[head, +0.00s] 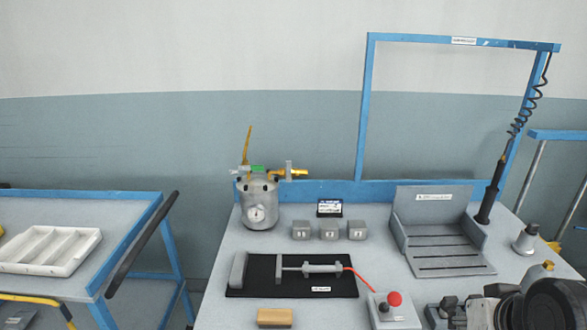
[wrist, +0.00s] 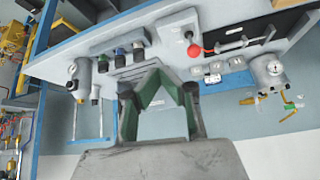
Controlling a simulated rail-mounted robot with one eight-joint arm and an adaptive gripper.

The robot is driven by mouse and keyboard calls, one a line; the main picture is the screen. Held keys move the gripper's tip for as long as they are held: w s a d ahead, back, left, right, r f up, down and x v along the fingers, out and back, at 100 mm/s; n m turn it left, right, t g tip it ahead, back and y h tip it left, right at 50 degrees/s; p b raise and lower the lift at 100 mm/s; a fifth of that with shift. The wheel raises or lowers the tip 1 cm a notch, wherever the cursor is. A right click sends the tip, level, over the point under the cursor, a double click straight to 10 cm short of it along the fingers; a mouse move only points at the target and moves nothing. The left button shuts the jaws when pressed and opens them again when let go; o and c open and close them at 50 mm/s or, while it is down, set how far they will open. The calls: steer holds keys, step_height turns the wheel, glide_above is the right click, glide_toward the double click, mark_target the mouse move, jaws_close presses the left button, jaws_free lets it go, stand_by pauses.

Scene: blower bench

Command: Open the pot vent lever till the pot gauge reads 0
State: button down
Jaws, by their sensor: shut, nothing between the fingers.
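The grey metal pot (head: 258,190) stands at the back left of the bench. Its round white gauge (head: 256,213) faces forward, but its reading is too small to make out. On the lid are a green-sleeved fitting (head: 257,168), a yellow horizontal part (head: 292,172) and a thin upright yellow piece (head: 248,140); I cannot tell for certain which is the vent lever. The pot also shows in the wrist view (wrist: 268,70), inverted, at the right. My gripper (wrist: 158,76), with green finger pads, is shut and empty, well apart from the pot.
Three grey blocks (head: 329,230) and a small black display (head: 329,208) stand right of the pot. A black mat (head: 260,283) holds a clamp-like tool. A red-knobbed box (head: 394,310), brown block (head: 275,318) and grey rack (head: 440,235) are also on the bench. A blue frame (head: 365,110) rises behind.

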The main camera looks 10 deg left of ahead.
steer(key=w+a+r+m+y+b, duration=0.1)
steer(key=w+a+r+y, duration=0.15)
steer(key=w+a, duration=0.4)
steer(key=w+a+r+m+y, duration=0.1)
steer(key=w+a+y, duration=0.25)
steer(key=w, duration=0.65)
steer(key=w+a+r+m+y+b, duration=0.1)
steer(key=w+a+r+y, duration=0.15)
steer(key=w+a, duration=0.45)
steer(key=w+a+f+m+t+y, duration=0.1)
steer(key=w+a+f+m+y, duration=0.1)
steer(key=w, duration=0.7)
steer(key=w+a+f+m+t+y, duration=0.1)
steer(key=w+a+y, duration=0.3)
steer(key=w, duration=0.4)
steer(key=shift+w+f+m+t+b, duration=0.35)
steer(key=shift+w+f+m+t, duration=0.05)
steer(key=shift+f, duration=0.4)
glide_toward(289, 166)
steer(key=w+a, duration=0.4)
steer(key=w, duration=0.1)
steer(key=shift+w+a+f+b, duration=0.15)
steer(key=shift+a+b, duration=0.25)
steer(key=shift+a, duration=0.05)
steer(key=shift+w+d, duration=0.1)
steer(key=shift+d, duration=0.05)
